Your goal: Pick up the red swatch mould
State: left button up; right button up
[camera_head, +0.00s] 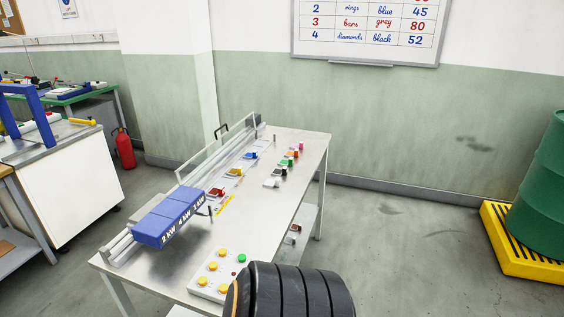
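A small dark red block (216,192) sits on the metal table (262,208), beside the rail and just right of the blue heater blocks (169,217). It may be the red swatch mould, but it is too small to be sure. A brownish-red piece (295,228) lies on the table's lower shelf. A row of small coloured pieces (283,162) stands along the table's far right side. Neither of my grippers is in view.
A white button panel (217,273) lies at the table's near end. A dark ribbed shape hides the near right corner. A green drum (541,190) stands on a yellow pallet (520,262) at right. A red extinguisher (124,149) stands left. Floor right of the table is clear.

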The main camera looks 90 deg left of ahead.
aim_at(214, 192)
jog(key=i+u, duration=0.15)
jog(key=u, duration=0.3)
jog(key=i+u, duration=0.15)
jog(key=u, duration=0.25)
jog(key=i+u, duration=0.15)
jog(key=u, duration=0.3)
jog(key=i+l+u, duration=0.1)
jog(key=u, duration=0.35)
jog(key=i+l+u, duration=0.1)
jog(key=u, duration=0.35)
jog(key=l, duration=0.1)
